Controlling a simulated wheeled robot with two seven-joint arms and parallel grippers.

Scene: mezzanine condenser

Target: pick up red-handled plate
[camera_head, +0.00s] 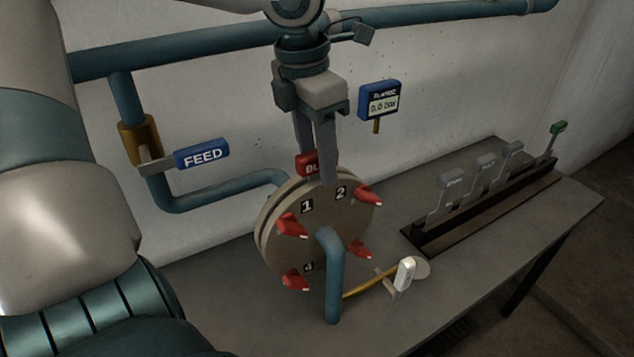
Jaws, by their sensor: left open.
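A red handle (306,163) with white letters beginning "BL" stands at the top of a round tan flange (272,232). The plate that this handle seems to belong to is hidden by the flange, and part of the lettering is covered by my gripper. My left gripper (317,172) points down from above with its grey fingers at the red handle. It is open; one finger passes in front of the handle's right part, and the other ends at or behind its top. I cannot tell whether they touch it. My right gripper is not in view.
The flange carries number labels and several red clamps (368,195). A teal pipe (333,280) curves down in front. A white-handled lever (404,274) stands to its right.

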